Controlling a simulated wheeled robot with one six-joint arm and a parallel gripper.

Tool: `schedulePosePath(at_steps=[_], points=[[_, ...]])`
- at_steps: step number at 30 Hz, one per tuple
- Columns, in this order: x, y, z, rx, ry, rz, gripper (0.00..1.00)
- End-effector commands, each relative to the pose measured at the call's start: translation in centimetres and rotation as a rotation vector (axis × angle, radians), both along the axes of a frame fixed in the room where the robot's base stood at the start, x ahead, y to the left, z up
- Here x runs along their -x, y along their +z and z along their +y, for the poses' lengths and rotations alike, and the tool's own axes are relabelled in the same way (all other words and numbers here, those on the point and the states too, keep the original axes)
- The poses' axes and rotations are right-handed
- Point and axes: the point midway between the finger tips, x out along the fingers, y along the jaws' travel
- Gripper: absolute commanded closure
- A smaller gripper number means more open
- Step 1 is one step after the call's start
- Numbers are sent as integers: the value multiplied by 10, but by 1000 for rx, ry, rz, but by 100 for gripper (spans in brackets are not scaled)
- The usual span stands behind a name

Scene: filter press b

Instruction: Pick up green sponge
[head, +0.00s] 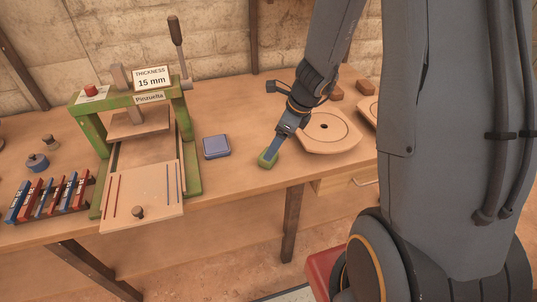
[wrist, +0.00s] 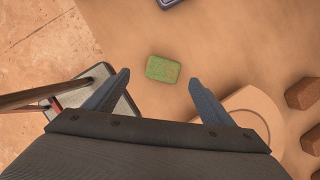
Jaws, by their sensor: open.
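The green sponge (head: 267,160) lies on the wooden table (head: 235,190), near its front edge, in the head view. In the wrist view the sponge (wrist: 163,69) is a small green block a little beyond the fingertips, roughly centred between them. My gripper (head: 273,148) points down at the sponge in the head view, and a finger overlaps part of it. In the wrist view my gripper (wrist: 159,76) has its two blue-grey fingers spread wide with nothing between them. I cannot tell how high it is above the table.
A blue-grey square block (head: 216,146) lies left of the sponge. A green press (head: 135,125) with a sign stands further left. A round wooden plate (head: 329,133) lies just right of my gripper. Reddish-brown blocks (wrist: 311,140) show at the wrist view's right. Bare table separates sponge and block.

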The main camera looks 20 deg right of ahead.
Motion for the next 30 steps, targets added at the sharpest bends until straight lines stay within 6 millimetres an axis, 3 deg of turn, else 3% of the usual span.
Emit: schedulePosePath(at_steps=[5,22,30], points=[[-10,-10,-4,-36,-128,20,23],[-24,-70,17,-35,-124,20,23],[-27,-75,18,-35,-123,18,23]])
